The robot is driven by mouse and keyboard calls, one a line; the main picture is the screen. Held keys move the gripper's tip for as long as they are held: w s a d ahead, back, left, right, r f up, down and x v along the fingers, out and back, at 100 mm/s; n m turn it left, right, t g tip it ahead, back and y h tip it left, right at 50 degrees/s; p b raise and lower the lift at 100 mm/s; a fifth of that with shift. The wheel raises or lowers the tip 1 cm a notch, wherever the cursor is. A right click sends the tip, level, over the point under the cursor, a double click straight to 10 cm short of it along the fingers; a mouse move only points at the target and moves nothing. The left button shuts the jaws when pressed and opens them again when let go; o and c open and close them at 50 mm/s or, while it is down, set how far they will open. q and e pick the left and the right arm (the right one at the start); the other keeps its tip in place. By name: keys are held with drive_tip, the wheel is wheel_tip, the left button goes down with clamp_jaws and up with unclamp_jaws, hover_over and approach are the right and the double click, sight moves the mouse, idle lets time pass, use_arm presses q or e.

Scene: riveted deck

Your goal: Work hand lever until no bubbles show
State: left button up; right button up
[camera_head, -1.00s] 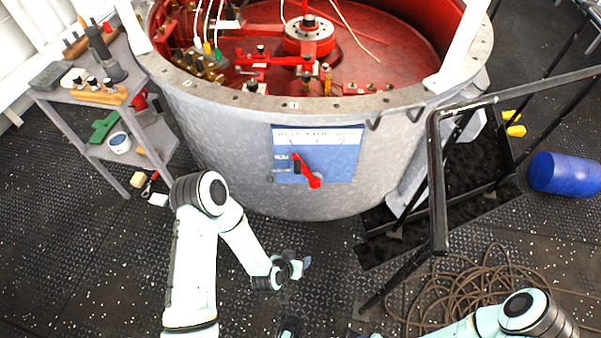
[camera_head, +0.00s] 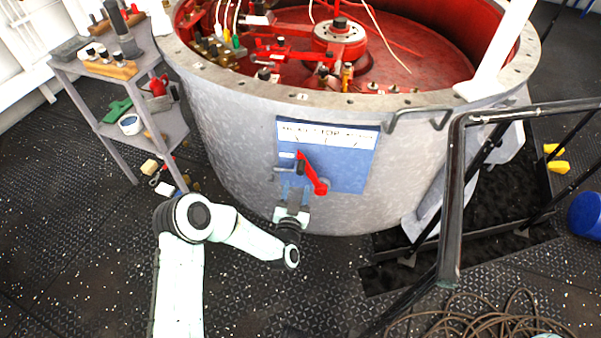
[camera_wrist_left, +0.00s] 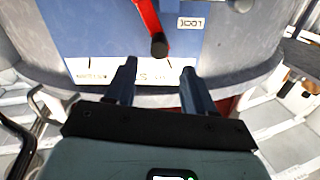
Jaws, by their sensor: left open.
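The red hand lever (camera_head: 312,174) is mounted on a blue panel (camera_head: 352,166) on the grey tank wall. Its dark knob end points up and left. In the left wrist view the lever (camera_wrist_left: 148,14) ends in a black knob (camera_wrist_left: 159,45) just beyond the fingertips. My left gripper (camera_head: 294,188) is in front of the panel's lower left, near the lever. Its two fingers (camera_wrist_left: 158,82) are apart with nothing between them. A white scale strip (camera_head: 326,134) runs along the panel top; its print is too small to read. No bubbles can be made out. My right gripper is out of view.
The open tank's rim (camera_head: 330,104) is above the panel, with red machinery inside. A black handrail (camera_head: 452,210) and steps stand to the right. Coiled hose (camera_head: 470,318) lies at lower right. A tool shelf (camera_head: 100,70) stands left.

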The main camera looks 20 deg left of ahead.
sight(299, 175)
use_arm(q)
drive_tip(key=b+x, duration=0.1)
drive_tip(key=x, duration=0.5)
drive_tip(key=shift+w+f, duration=0.2)
drive_tip(key=shift+w, duration=0.05)
drive_tip(key=shift+b+x, duration=0.35)
drive_tip(key=shift+x, duration=0.45)
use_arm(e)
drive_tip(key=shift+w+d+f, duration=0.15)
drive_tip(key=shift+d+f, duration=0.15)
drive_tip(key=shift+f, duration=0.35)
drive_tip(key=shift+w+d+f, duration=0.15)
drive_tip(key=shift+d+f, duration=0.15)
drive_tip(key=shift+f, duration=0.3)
use_arm(q)
drive_tip(key=shift+r, duration=0.1)
drive_tip(key=shift+c, duration=0.4)
clamp_jaws()
